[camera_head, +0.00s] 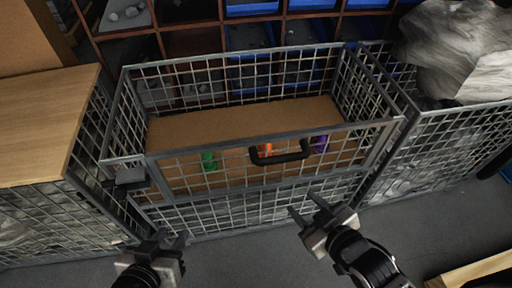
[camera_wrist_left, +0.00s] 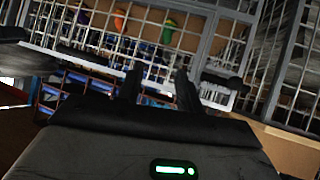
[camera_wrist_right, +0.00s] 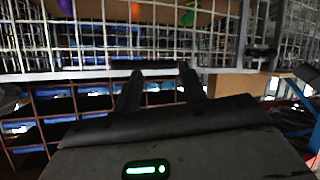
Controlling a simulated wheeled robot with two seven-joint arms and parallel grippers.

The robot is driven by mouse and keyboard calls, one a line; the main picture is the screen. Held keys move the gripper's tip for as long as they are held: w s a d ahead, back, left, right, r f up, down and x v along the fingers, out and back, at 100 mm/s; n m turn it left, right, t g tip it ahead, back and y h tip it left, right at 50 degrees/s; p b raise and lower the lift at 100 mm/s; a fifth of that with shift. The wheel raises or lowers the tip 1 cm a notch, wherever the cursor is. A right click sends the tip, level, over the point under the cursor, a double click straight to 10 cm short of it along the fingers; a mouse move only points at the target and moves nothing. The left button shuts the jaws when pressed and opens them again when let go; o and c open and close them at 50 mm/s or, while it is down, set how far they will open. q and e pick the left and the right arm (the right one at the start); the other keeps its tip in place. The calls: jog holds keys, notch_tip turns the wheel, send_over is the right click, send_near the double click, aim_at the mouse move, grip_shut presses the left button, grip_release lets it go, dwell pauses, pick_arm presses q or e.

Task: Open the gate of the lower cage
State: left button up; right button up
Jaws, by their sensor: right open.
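A grey wire-mesh cage (camera_head: 255,190) stands in the middle of the head view. Its upper front panel, the gate (camera_head: 220,158), is upright and carries a black handle (camera_head: 282,153). A black latch-like block (camera_head: 130,180) sits at the cage's left front corner. My right gripper (camera_head: 307,212) is open and empty in front of the cage, below and apart from the handle; in the right wrist view the dark bar of the handle (camera_wrist_right: 145,65) shows just beyond its fingertips. My left gripper (camera_head: 168,240) is open and empty, in front of the cage's lower left, below the block.
Green (camera_head: 209,160), orange (camera_head: 267,149) and purple (camera_head: 320,144) items show through the mesh, before a brown board (camera_head: 245,122). A wood-topped cage (camera_head: 45,130) stands left, another with a wrapped bundle (camera_head: 455,50) right. Shelves with blue bins stand behind. Grey floor in front is mostly clear.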

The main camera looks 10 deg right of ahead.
jog(key=w+d+n+t+y+b, duration=0.1)
jog(key=w+d+n+y, duration=0.25)
jog(key=n, duration=0.55)
jog(key=n+g+y+b, duration=0.2)
jog(key=n+y, duration=0.2)
jog(key=n, duration=0.6)
send_near(282, 159)
jog(key=x, duration=1)
jog(key=shift+w+d+f, duration=0.1)
jog(key=shift+w+f, duration=0.25)
jog(key=shift+f, duration=0.1)
grip_shut()
jog(key=shift+f+n+y, duration=0.1)
jog(key=shift+n+y, duration=0.15)
jog(key=shift+n, duration=0.05)
